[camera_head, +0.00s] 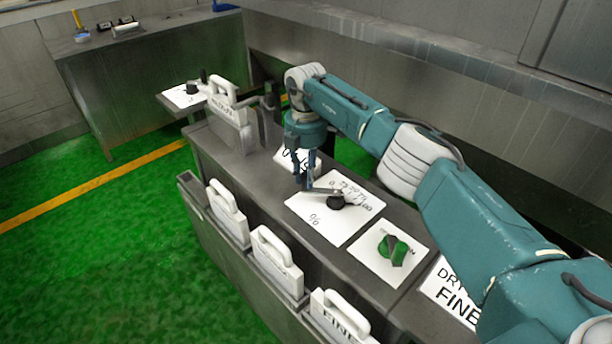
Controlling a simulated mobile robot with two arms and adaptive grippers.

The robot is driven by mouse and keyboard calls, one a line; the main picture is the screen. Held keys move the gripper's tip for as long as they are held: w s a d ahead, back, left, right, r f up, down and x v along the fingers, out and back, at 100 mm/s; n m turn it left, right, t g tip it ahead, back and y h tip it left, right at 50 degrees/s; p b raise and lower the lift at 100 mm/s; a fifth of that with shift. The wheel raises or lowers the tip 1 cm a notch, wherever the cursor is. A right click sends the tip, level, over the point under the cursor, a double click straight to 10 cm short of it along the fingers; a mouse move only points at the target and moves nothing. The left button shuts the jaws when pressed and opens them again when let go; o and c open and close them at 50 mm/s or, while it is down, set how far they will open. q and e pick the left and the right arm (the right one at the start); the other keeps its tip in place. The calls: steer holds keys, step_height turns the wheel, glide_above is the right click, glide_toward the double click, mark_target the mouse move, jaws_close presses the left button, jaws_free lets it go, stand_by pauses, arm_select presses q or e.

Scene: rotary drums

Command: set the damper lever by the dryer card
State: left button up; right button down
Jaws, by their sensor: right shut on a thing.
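The damper lever (323,192) is a thin grey bar on a round black hub. It lies over a white dial plate (314,219) with a percent sign and numbers along its far and right edge. The bar points left from the hub. My right gripper (304,184) comes down from above and is shut on the lever's free left end. The dryer card (455,290) lies at the right end of the console, reading "DRY..." and "FINE"; my right arm hides part of it. My left gripper is out of view.
A green knob (394,250) on a white plate sits between the dial and the card. White handled cards (274,260) stand in the front rack, and another stands in a holder (230,104) at the console's far end. A side bench (150,62) is at back left.

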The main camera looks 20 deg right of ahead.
steer(key=shift+w+r, duration=0.15)
steer(key=c, duration=1.5)
jaws_free()
steer(key=shift+c, duration=0.2)
step_height(320, 180, up, 12)
steer(key=shift+f, duration=0.2)
